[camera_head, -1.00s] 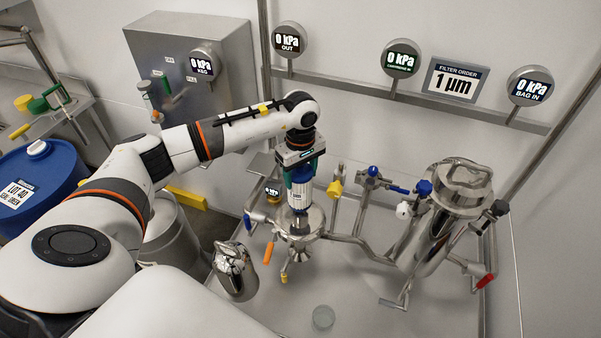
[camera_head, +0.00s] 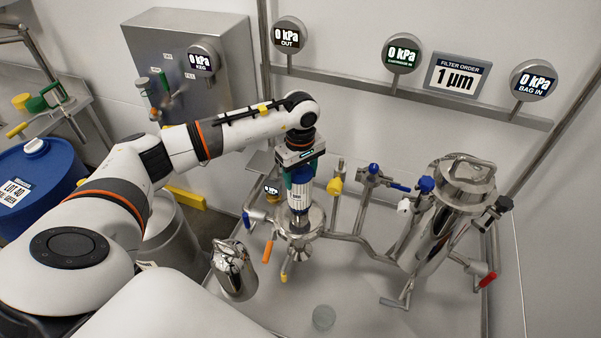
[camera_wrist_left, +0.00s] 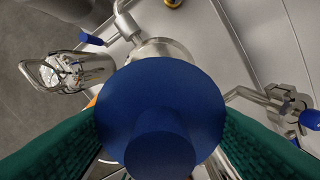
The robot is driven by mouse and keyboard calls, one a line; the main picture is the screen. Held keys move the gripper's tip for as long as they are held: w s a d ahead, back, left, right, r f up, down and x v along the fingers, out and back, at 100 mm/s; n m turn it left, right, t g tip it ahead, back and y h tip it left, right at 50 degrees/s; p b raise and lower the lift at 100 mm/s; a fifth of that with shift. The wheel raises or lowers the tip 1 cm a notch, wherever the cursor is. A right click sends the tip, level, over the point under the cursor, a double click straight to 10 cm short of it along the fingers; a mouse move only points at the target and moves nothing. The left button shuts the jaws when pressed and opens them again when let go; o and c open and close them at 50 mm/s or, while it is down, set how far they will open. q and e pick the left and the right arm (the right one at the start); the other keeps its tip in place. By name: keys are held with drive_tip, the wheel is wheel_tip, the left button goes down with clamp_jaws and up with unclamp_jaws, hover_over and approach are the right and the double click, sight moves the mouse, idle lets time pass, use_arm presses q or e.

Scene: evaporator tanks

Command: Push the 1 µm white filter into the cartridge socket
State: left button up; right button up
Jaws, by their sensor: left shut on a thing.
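The white filter (camera_head: 299,198) is upright, with a blue cap (camera_wrist_left: 160,105) that fills the middle of the left wrist view. My left gripper (camera_head: 301,176) points straight down and is shut on the filter's blue top. Its green finger pads (camera_wrist_left: 62,138) flank the cap. The filter's lower end is at the steel cartridge socket (camera_head: 313,222), directly below; I cannot tell how deep it sits. The socket's rim (camera_wrist_left: 162,47) shows partly behind the cap, which hides the rest. My right gripper is not in view.
A polished steel vessel (camera_head: 233,270) stands left of the socket. A tall steel housing (camera_head: 442,222) with pipes and coloured valve handles stands right. The order sign (camera_head: 457,76) reads 1 µm; gauges read 0 kPa. A small clear disc (camera_head: 323,318) lies on the front tabletop.

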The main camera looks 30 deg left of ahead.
use_arm(q)
drive_tip(key=shift+f+b, duration=0.9)
drive_tip(key=shift+f, duration=0.2)
drive_tip(key=o, duration=1.5)
drive_tip(key=shift+r+p, duration=1.9)
drive_tip(key=shift+r, duration=1.6)
